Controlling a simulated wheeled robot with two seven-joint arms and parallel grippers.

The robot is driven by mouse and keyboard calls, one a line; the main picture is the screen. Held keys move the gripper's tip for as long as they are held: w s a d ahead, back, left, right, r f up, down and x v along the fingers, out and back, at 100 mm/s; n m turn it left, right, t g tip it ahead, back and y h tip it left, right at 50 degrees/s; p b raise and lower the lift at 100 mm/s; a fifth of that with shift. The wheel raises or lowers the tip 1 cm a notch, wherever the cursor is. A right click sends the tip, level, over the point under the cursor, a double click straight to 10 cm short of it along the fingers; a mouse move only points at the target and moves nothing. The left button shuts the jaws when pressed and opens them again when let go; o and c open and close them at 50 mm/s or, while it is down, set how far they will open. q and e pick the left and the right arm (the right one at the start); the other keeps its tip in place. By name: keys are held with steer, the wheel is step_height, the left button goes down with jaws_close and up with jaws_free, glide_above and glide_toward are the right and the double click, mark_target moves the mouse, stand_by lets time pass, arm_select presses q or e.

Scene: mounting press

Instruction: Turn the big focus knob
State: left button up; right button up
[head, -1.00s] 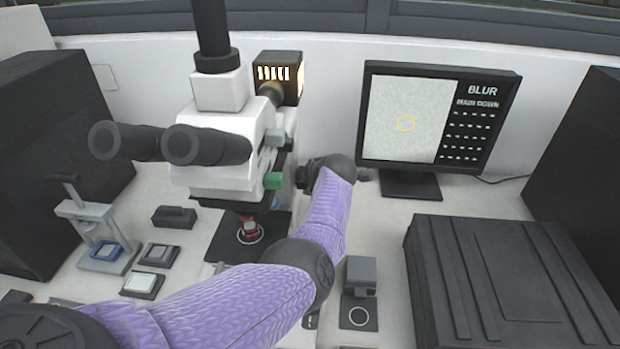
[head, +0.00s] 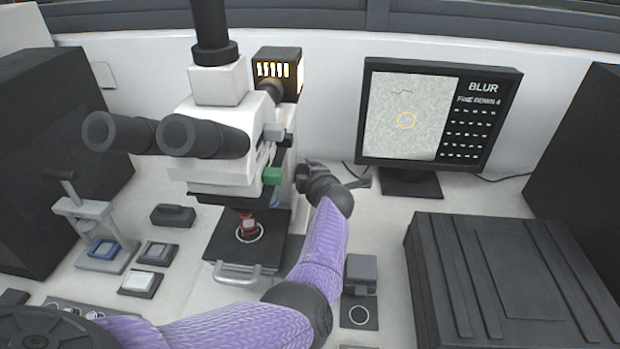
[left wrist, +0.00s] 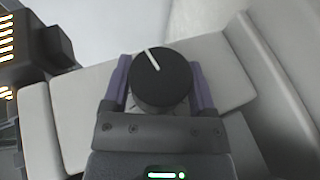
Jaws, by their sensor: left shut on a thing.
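The white microscope (head: 222,150) stands at the left middle of the head view, with black eyepieces. My left gripper (head: 304,177) is at its right side, low on the body, and mostly hidden by my own wrist. In the left wrist view a round black knob (left wrist: 160,82) with a white pointer line sits between the two purple fingers of my left gripper (left wrist: 162,92), which is shut on it. The pointer leans to the upper left. The monitor (head: 415,110) reads BLUR, with a smaller line that looks like FINE DOWN. My right gripper is not in view.
A black stage with a red-tipped objective (head: 248,224) is under the microscope head. A small hand press (head: 92,225) and slide holders (head: 142,283) stand at the left. A large black case (head: 510,280) fills the right. A small grey block stand (head: 360,275) is near my forearm.

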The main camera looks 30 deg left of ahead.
arm_select(q)
steer(key=shift+t+y+b, duration=0.5)
steer(key=shift+t+b, duration=0.1)
steer(key=shift+b, duration=0.2)
steer(key=shift+n, duration=0.3)
